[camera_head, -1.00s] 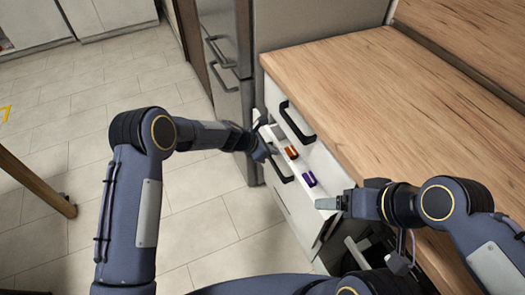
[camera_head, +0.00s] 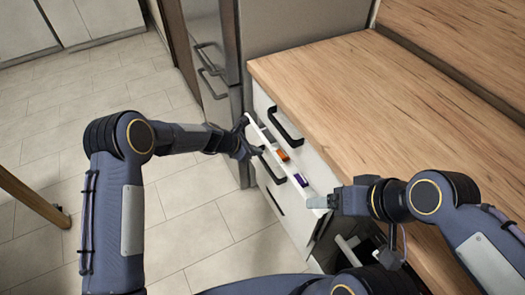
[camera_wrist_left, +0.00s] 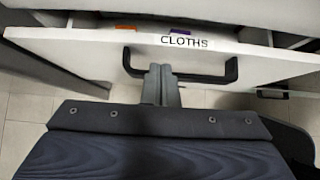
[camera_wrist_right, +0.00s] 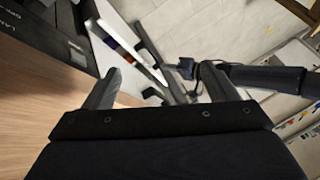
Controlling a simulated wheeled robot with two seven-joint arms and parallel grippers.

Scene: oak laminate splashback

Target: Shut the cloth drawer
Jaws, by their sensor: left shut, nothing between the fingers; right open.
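The cloth drawer (camera_head: 263,143) is part-way open, a narrow gap showing below the counter edge. An orange cloth (camera_head: 282,155) and a purple cloth (camera_head: 300,179) lie inside. In the left wrist view its white front carries the label CLOTHS (camera_wrist_left: 185,41) above a black bar handle (camera_wrist_left: 205,77). My left gripper (camera_head: 250,146) is shut and empty at the drawer front; its fingertips (camera_wrist_left: 160,69) overlap the handle bar, and I cannot tell whether they touch. My right gripper (camera_head: 318,201) is open and empty by the drawer's near end; its spread fingers show in the right wrist view (camera_wrist_right: 160,88).
The wooden counter (camera_head: 350,110) lies above the drawers. Another black handle (camera_head: 285,123) is on the drawer front above. A grey fridge (camera_head: 215,85) stands beyond the cabinet.

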